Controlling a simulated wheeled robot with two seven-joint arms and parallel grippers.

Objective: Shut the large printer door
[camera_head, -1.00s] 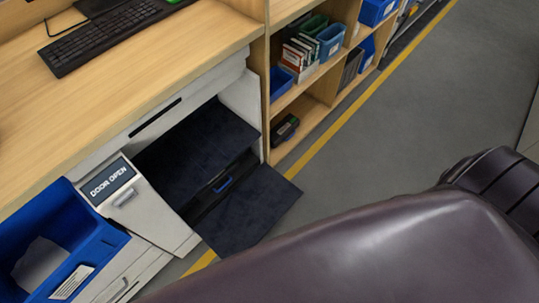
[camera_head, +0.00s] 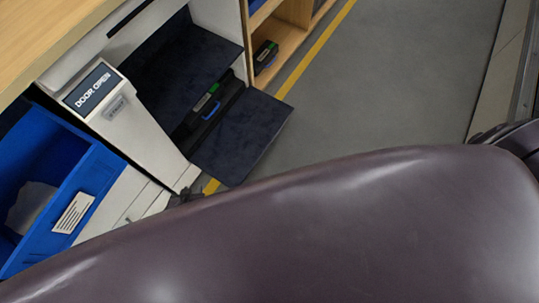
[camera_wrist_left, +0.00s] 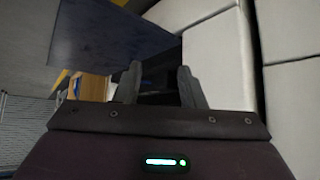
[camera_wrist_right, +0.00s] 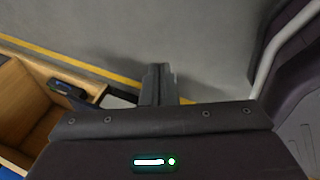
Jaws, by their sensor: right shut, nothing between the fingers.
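The large printer door (camera_head: 245,137) is a dark flat panel, swung open and sticking out from the white printer body (camera_head: 145,115). It also shows in the left wrist view (camera_wrist_left: 110,38), at the upper left. The display reads "DOOR OPEN" (camera_head: 90,88). My left gripper (camera_head: 187,195) shows only as a small dark tip just below the door's near corner; contact cannot be told. In the left wrist view its fingers (camera_wrist_left: 160,86) are apart, with nothing visible between them. My right gripper (camera_wrist_right: 159,85) is shut and empty above the grey floor.
A dark unit with a blue handle (camera_head: 208,110) sits in the printer opening. A blue bin (camera_head: 40,170) stands at the left. A wooden shelf (camera_head: 285,40) stands beyond the printer. The grey floor (camera_head: 390,90) beyond the yellow line is open.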

